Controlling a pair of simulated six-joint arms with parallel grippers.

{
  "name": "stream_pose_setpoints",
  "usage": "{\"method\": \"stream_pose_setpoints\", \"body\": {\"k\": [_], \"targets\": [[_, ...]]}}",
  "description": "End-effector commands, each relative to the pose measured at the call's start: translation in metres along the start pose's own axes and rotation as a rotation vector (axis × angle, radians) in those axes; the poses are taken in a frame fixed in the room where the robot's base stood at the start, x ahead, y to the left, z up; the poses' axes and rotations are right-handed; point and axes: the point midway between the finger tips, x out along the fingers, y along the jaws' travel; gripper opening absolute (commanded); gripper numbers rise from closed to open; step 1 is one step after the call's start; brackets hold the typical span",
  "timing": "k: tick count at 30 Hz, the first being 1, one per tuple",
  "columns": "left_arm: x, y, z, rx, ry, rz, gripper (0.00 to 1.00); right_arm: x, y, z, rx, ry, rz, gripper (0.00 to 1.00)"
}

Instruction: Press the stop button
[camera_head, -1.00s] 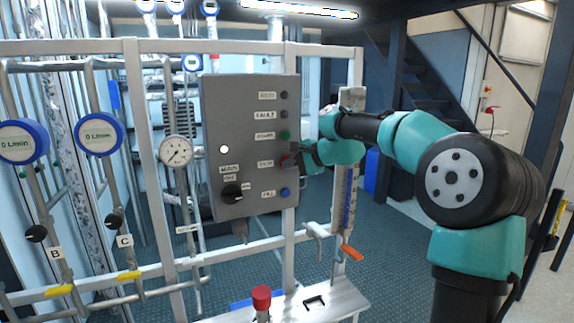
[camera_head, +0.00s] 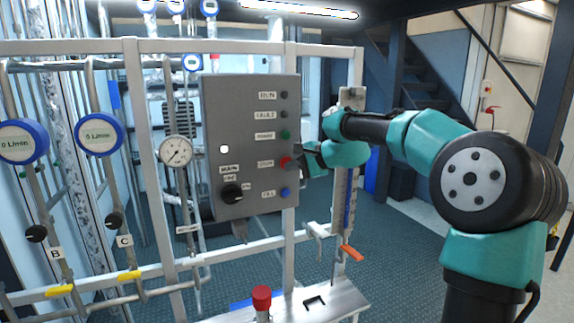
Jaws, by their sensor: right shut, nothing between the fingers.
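The red stop button (camera_head: 286,162) is on the right side of the grey control panel (camera_head: 230,115), beside a label that appears to read STOP. A green button (camera_head: 285,135) is above it and a blue button (camera_head: 285,192) below it. My right gripper (camera_head: 298,158) comes in from the right, shut and empty, with its tips close to the red button. I cannot tell whether the tips touch it. My left gripper is not in view.
A black rotary main switch (camera_head: 232,193) is at the panel's lower left. A pressure gauge (camera_head: 176,151) is left of the panel. A grey frame post (camera_head: 290,240) stands below it. A red-capped part (camera_head: 262,298) and an orange-handled valve (camera_head: 351,253) are lower down.

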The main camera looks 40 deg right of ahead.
Motion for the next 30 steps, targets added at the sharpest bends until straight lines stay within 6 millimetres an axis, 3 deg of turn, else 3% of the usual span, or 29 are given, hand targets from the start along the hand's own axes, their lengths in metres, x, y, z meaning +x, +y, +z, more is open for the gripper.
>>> {"method": "stream_pose_setpoints", "body": {"k": [18, 30], "targets": [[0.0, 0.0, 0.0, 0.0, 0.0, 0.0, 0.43, -0.032, 0.023, 0.023, 0.0, 0.001, 0.0, 0.0], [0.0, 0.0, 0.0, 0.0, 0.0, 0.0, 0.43, -0.034, 0.024, 0.024, 0.0, 0.0, 0.0, 0.0]]}}
